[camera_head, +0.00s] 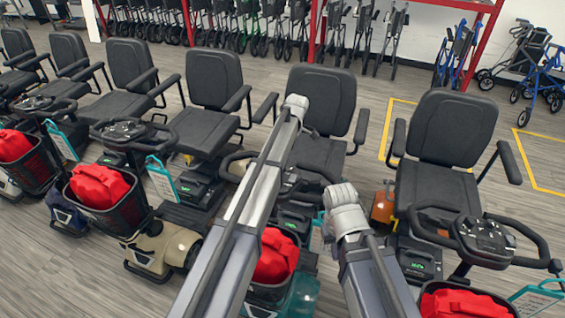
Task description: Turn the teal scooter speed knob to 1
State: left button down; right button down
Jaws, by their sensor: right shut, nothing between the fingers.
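The teal scooter (301,299) stands at the bottom middle, between my two arms. Its teal front body shows at the right of its basket, which holds a red bag (276,256). Its black seat (321,100) rises behind. Its handlebar console and speed knob are hidden behind my arms, so I cannot tell the knob's setting. My right arm ends in pale grey joints (343,205) just right of this scooter. My right gripper is shut and empty, with its fingertips hard to make out. My left arm crosses in front of the scooter's seat, and its gripper does not show.
A scooter with a visible console (482,236) and orange body parts stands close on the right. A beige scooter (160,246) stands on the left, with more scooters beyond. Folded walkers and red racks line the back. Yellow floor lines mark open floor at the right.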

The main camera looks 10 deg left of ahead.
dwell(0.5)
pick_arm(q)
jog(key=shift+c, duration=2.4)
grip_release()
jog(key=shift+r, duration=0.15)
jog(key=p+v, duration=0.7)
jog(key=shift+r+p, duration=0.25)
jog(key=shift+p, duration=0.05)
jog(key=shift+w+d, duration=0.1)
jog(key=shift+w, duration=0.05)
